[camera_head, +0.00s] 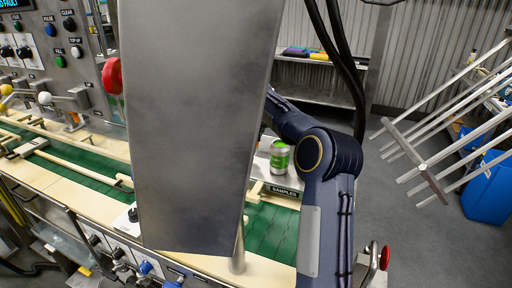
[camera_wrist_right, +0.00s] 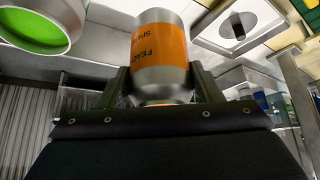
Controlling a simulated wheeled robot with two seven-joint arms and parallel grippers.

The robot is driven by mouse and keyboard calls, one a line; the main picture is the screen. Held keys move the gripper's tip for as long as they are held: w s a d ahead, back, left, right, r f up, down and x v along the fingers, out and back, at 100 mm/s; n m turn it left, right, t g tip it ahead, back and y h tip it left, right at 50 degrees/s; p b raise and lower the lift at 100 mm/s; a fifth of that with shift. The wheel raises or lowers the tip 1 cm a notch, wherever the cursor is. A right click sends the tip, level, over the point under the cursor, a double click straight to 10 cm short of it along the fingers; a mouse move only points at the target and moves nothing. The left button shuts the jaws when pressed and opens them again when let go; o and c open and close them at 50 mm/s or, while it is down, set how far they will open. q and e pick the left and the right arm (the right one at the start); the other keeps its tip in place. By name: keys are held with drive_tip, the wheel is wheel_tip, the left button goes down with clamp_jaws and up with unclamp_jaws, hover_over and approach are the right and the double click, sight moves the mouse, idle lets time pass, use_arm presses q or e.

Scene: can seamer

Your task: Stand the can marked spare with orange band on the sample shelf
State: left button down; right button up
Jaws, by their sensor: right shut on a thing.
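The can with the orange band (camera_wrist_right: 160,48), with dark lettering on it, is between the two fingers of my right gripper (camera_wrist_right: 164,84) in the right wrist view. The gripper is shut on it. In the head view, a large grey metal panel hides this gripper and its can. The sample shelf (camera_head: 262,180), labelled SAMPLES, shows partly to the right of the panel, with a green can (camera_head: 279,157) standing on it. My left gripper is not in view.
The grey panel (camera_head: 195,120) blocks the middle of the head view. A green conveyor (camera_head: 68,165) with pale rails runs below the control panel. A red mushroom button (camera_head: 385,257) is at lower right. A metal rack (camera_head: 430,170) and blue bins (camera_head: 489,190) stand right.

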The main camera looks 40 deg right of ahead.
drive_tip(key=shift+w+f, duration=0.1)
drive_tip(key=shift+f, duration=2.2)
drive_tip(key=o, duration=1.2)
drive_tip(key=b+v, duration=0.1)
drive_tip(key=v, duration=0.6)
drive_tip(key=shift+r, duration=0.25)
drive_tip(key=shift+a+f, duration=0.1)
